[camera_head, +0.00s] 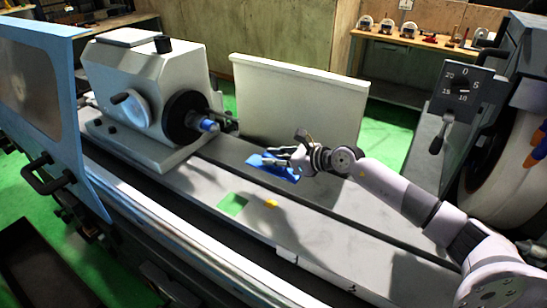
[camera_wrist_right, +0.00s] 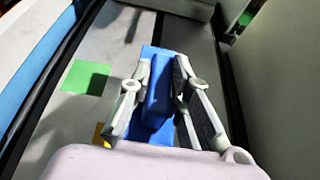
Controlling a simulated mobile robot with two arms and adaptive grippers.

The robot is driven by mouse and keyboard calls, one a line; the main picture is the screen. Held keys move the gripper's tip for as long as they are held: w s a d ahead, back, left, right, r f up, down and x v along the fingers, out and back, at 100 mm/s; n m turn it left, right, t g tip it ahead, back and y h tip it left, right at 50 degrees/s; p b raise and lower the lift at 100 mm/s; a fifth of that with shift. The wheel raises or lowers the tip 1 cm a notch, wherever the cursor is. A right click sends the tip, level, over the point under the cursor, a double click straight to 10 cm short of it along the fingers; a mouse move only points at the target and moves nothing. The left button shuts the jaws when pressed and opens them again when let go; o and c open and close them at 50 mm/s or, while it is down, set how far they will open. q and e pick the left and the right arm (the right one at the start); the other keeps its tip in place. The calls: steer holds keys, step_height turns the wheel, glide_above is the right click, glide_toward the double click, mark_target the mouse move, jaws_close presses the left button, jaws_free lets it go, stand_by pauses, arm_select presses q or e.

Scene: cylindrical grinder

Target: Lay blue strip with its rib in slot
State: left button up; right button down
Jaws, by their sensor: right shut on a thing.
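The blue strip (camera_head: 275,171) is over the grey machine bed, below and beside my right gripper (camera_head: 277,156). In the right wrist view, the blue strip (camera_wrist_right: 156,116) runs lengthwise between the two fingers, with a raised blue block along its middle. My right gripper (camera_wrist_right: 163,78) is shut on that raised part. A dark slot (camera_head: 355,225) runs along the bed, and the strip is close to its line. The strip's underside and rib are hidden, so I cannot tell whether the rib is in the slot. My left gripper is not in view.
A green square (camera_head: 232,204) and a small yellow piece (camera_head: 272,203) are on the bed in front of the strip. The white headstock (camera_head: 150,85) stands at left, a pale upright panel (camera_head: 300,105) behind, and the grinding wheel (camera_head: 505,165) at right. The front bed is mostly clear.

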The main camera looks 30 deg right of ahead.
mark_target(274, 171)
steer(key=shift+f+b, duration=0.6)
steer(key=shift+f, duration=0.25)
step_height(274, 171, down, 3)
steer(key=b, duration=0.2)
steer(key=shift+f+b, duration=0.1)
steer(key=shift+b, duration=0.3)
steer(key=shift+f+b, duration=0.3)
steer(key=shift+f, duration=0.2)
steer(key=shift+f+b, duration=1)
steer(key=shift+f, duration=0.25)
steer(key=c, duration=1.4)
jaws_free()
steer(key=shift+r, duration=0.1)
